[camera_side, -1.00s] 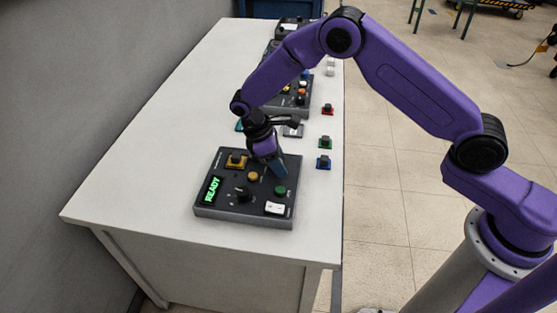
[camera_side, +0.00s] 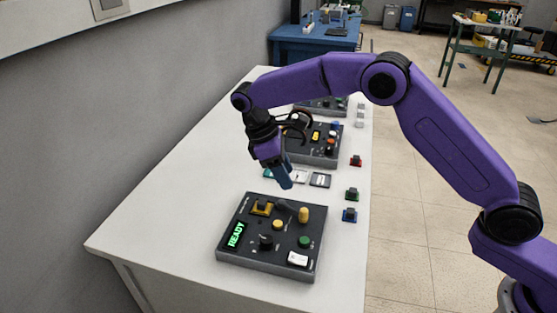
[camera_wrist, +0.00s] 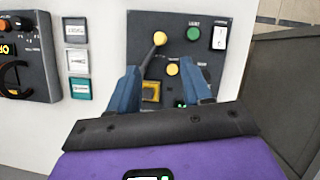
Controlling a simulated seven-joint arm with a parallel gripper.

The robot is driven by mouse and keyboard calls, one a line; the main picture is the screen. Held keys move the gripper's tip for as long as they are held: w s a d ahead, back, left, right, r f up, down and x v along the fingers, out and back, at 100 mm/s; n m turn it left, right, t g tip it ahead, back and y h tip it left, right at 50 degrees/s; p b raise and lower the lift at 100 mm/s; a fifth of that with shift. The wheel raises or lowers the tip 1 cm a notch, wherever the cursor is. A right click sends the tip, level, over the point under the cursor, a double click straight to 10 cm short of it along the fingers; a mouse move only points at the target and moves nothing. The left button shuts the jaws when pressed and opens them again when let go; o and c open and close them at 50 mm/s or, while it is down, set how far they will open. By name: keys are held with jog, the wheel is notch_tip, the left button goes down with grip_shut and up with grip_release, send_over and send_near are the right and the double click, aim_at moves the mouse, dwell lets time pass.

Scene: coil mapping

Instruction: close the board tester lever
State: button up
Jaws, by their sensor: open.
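The board tester (camera_side: 232,258) is a dark panel at the near end of the white table, with a lit green READY display (camera_side: 236,234). Its lever has a yellow grip (camera_side: 304,214) in the side view. The wrist view shows the yellow tip (camera_wrist: 159,38) on a dark rod slanting down-left, ahead of my fingers. The tester also carries a yellow-framed socket (camera_side: 261,207), a yellow button (camera_side: 278,224), a green button (camera_side: 304,241) and a white switch (camera_side: 298,259). My gripper (camera_side: 286,181) has blue fingers, open and empty above the tester's far side. It frames the panel in the wrist view (camera_wrist: 160,74).
Another control panel (camera_side: 322,155) stands farther along the table, with small cards (camera_side: 320,180) before it. Red (camera_side: 356,160), green (camera_side: 352,194) and blue (camera_side: 349,215) blocks line the right edge. The table's left side is clear.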

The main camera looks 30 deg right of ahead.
jog(key=shift+v, duration=1.65)
jog(key=s+d+r+t+y, duration=0.1)
jog(key=s+d+r, duration=0.15)
jog(key=s, duration=0.55)
jog(key=s+d+r+t+y, duration=0.1)
jog(key=s+d+r, duration=0.15)
jog(key=s, duration=0.45)
jog(key=s+d+f+y, duration=0.1)
jog(key=s+d, duration=0.5)
jog(key=s, duration=0.4)
jog(key=s+d+f+y, duration=0.1)
jog(key=s+d, duration=0.6)
jog(key=s, duration=0.3)
jog(key=shift+s+f+n+t, duration=0.25)
jog(key=shift+s+n+t, duration=0.05)
jog(key=shift+s+n, duration=0.1)
